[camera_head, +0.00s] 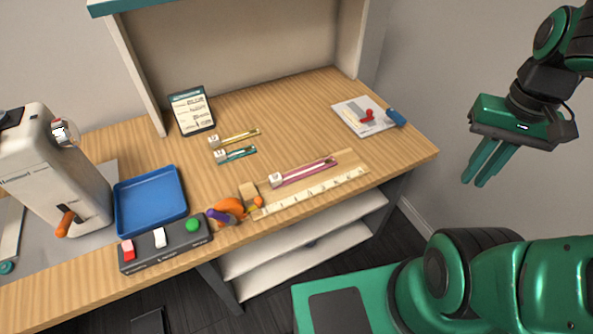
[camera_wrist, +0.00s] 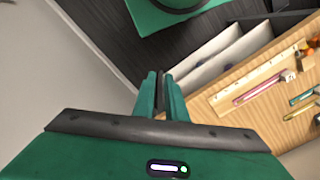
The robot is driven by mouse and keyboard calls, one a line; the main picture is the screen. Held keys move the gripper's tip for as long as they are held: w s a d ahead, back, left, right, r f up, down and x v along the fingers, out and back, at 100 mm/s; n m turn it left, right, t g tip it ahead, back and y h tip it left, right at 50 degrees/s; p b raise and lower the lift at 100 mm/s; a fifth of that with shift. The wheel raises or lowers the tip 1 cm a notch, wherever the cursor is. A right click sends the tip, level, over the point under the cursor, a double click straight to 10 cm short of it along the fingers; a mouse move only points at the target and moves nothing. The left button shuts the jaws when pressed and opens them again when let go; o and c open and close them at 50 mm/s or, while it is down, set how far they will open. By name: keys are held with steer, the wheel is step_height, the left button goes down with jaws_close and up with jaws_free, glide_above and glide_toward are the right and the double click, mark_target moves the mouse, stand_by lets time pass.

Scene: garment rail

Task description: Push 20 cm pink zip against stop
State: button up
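The pink zip (camera_head: 309,172) lies on a wooden board beside a white ruler strip (camera_head: 312,193), with a white tag block (camera_head: 276,180) at its left end. A small wooden block (camera_head: 249,191), which looks like the stop, stands left of the tag with a gap between them. The pink zip also shows in the wrist view (camera_wrist: 262,88). My gripper (camera_head: 474,183) hangs in the air right of the table, well away from the zip. Its fingers point down, with a narrow empty gap between them; it also shows in the wrist view (camera_wrist: 160,73).
A yellow zip (camera_head: 240,136) and a teal zip (camera_head: 238,154) lie behind. An orange and purple tool (camera_head: 228,211) sits left of the wooden block. A blue tray (camera_head: 150,200), button box (camera_head: 165,243) and white machine (camera_head: 50,175) stand left. A card with a red piece (camera_head: 362,116) lies back right.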

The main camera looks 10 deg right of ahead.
steer(key=w+a+n, duration=0.1)
steer(key=w+n, duration=0.1)
steer(key=w+a+n, duration=0.1)
steer(key=w+n, duration=0.1)
steer(key=w, duration=0.1)
steer(key=w+a+n, duration=0.1)
steer(key=w+n, duration=0.1)
steer(key=w, duration=0.1)
steer(key=shift+a+r+n, duration=0.1)
steer(key=shift+a+n, duration=0.15)
steer(key=shift+n, duration=0.15)
jaws_close()
steer(key=n, duration=2.1)
glide_toward(286, 179)
steer(key=w+d+r, duration=0.1)
steer(key=d+r, duration=0.2)
steer(key=d, duration=0.1)
step_height(286, 179, down, 9)
steer(key=shift+a+r, duration=0.15)
steer(key=shift+r, duration=0.05)
steer(key=a, duration=0.2)
steer(key=shift+s+a+f, duration=0.25)
steer(key=shift+s+a, duration=0.1)
steer(key=shift+a, duration=0.05)
steer(key=shift+s+a, duration=0.15)
steer(key=shift+a, duration=0.4)
